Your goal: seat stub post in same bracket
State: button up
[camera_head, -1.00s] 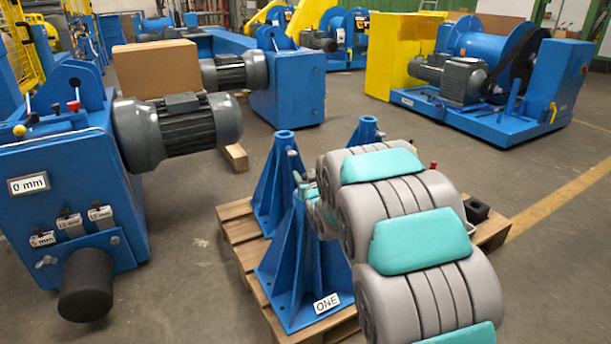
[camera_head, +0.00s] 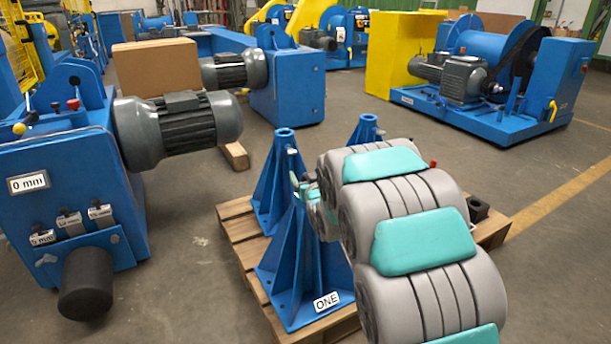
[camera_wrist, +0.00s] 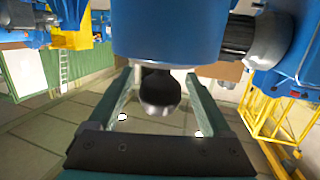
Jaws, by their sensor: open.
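Blue brackets stand on a pallet in the head view: a front one labelled ONE (camera_head: 300,270), one behind it (camera_head: 280,180), and a third (camera_head: 368,130) partly hidden by my arm. My gripper (camera_wrist: 159,75) is open in the wrist view, one finger on each side of a dark, round-ended piece (camera_wrist: 160,92). This piece sticks out of a large blue cylindrical body (camera_wrist: 168,30). I cannot tell for sure that it is the stub post, or whether the fingers touch it. In the head view, my gripper is small and mostly hidden beside the front bracket's top.
The wooden pallet (camera_head: 238,228) carries the brackets and a small black block (camera_head: 478,209). A blue machine with a 0 mm label (camera_head: 28,183) and grey motor (camera_head: 185,125) stands at left. A blue and yellow winch machine (camera_head: 470,85) stands at back right.

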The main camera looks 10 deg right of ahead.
jog(key=s+r, duration=0.1)
jog(key=s, duration=0.6)
jog(key=shift+d, duration=0.15)
jog(key=shift+s, duration=0.1)
jog(key=s+g+p, duration=0.3)
jog(key=s+g, duration=1.5)
jog(key=s, duration=3.2)
jog(key=shift+f+m+h+p, duration=0.2)
jog(key=shift+m+h+p, duration=0.1)
jog(key=shift+h+p, duration=0.1)
